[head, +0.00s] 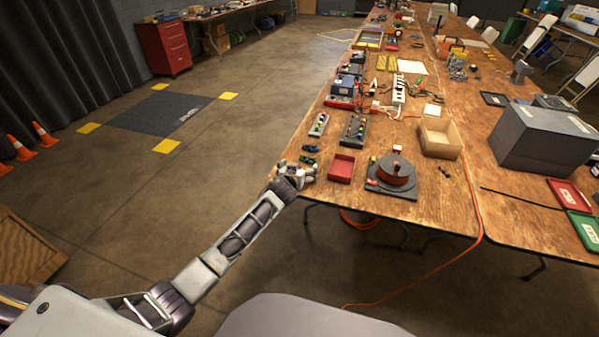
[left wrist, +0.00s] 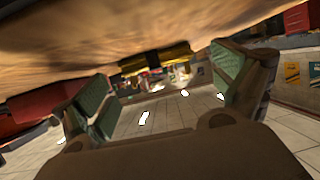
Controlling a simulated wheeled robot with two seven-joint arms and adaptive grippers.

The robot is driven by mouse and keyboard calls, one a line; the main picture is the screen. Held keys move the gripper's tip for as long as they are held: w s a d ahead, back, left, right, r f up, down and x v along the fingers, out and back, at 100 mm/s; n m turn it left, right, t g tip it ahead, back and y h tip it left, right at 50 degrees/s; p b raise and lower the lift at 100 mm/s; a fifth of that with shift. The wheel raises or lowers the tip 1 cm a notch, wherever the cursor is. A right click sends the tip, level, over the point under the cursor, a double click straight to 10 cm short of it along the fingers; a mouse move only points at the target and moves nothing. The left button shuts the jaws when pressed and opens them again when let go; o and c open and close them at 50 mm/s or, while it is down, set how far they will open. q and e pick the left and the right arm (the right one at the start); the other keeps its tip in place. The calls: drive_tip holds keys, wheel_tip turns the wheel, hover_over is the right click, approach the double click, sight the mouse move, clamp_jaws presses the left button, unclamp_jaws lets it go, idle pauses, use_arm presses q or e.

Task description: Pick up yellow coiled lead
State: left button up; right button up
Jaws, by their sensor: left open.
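My left gripper (head: 304,174) is at the near left edge of the long wooden table, beside the red bin. In the left wrist view its two fingers (left wrist: 165,98) are spread apart with nothing between them. I cannot pick out a yellow coiled lead for certain. A small dark green coil (head: 308,159) and a dark blue coil (head: 310,148) lie just beyond the gripper in the head view. A blurred yellow shape (left wrist: 160,57) shows beyond the fingers in the left wrist view; I cannot tell what it is. My right gripper is not in view.
An open red bin (head: 342,168) is right of the gripper, then an orange cable reel (head: 396,172) on a dark base. A cardboard box (head: 441,139) and a large grey box (head: 545,137) stand farther right. Electrical gear lines the table. Floor left of the table is mostly clear.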

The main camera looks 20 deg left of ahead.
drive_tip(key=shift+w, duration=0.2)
use_arm(q)
drive_tip(key=shift+c, duration=0.8)
drive_tip(key=c, duration=1)
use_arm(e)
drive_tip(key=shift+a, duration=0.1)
use_arm(q)
drive_tip(key=shift+o, duration=0.2)
drive_tip(key=shift+r, duration=0.15)
drive_tip(key=shift+r, duration=0.6)
wheel_tip(320, 180, up, 7)
drive_tip(key=shift+f+p, duration=0.1)
drive_tip(key=shift+p, duration=0.65)
drive_tip(key=shift+r, duration=0.9)
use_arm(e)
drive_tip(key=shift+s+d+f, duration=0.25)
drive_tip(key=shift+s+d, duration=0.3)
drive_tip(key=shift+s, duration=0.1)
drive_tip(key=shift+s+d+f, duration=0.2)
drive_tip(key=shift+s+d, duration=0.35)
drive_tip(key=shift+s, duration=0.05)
